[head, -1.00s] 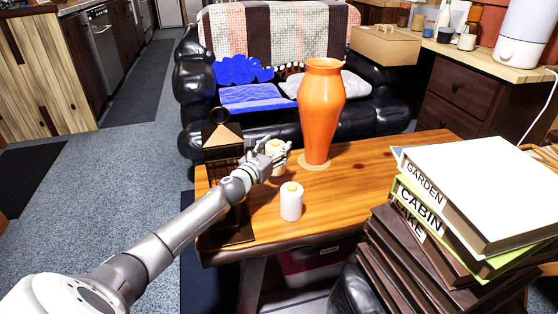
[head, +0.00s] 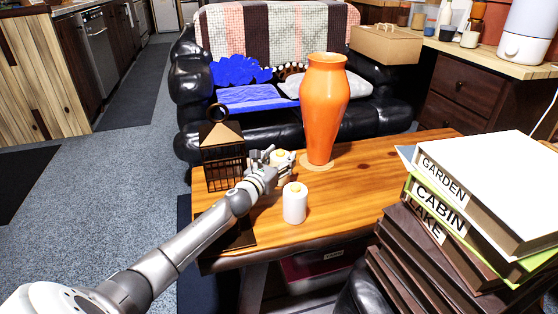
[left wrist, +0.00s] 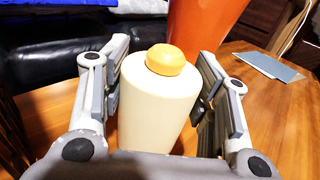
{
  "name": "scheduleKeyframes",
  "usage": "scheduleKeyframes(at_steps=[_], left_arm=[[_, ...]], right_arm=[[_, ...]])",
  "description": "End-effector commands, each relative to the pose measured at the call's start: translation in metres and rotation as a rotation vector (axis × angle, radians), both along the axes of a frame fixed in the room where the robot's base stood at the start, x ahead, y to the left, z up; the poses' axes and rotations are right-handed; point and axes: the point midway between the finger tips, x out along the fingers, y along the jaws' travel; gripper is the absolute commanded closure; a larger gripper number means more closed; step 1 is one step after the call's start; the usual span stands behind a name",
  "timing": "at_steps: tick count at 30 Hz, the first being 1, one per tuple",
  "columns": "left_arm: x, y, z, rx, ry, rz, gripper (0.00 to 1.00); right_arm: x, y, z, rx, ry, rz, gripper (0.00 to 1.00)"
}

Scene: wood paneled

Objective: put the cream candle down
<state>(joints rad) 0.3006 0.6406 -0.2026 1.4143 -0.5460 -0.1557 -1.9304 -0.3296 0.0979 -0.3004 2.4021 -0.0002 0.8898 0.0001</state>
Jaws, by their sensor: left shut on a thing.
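The cream candle (left wrist: 158,100), a pale cylinder with an orange-yellow top, stands upright between the fingers of my left gripper (head: 271,166). The gripper is shut on it, with a finger pad on each side in the left wrist view. In the head view the candle (head: 284,160) is partly hidden by the fingers. It is over the wooden coffee table (head: 375,185), in front of the orange vase; I cannot tell whether its base touches the tabletop. A similar white candle (head: 295,204) stands on the table nearer to me. My right gripper is not in view.
An orange vase (head: 325,110) stands just behind the held candle. A dark lantern (head: 223,155) is to its left. A stack of books (head: 485,195) fills the right side. The tabletop between vase and books is clear.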

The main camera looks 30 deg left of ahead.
Motion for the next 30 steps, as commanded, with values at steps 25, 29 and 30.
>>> scheduleKeyframes(at_steps=[25,29,30], left_arm=[[-0.009,-0.001,0.0,0.001,0.002,-0.001,0.24],[-0.026,-0.002,0.0,0.0,0.003,-0.001,0.24],[-0.032,-0.003,0.001,0.001,0.002,-0.002,0.24]], right_arm=[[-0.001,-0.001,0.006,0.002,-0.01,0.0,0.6],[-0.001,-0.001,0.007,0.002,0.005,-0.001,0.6],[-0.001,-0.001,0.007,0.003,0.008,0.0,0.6]])
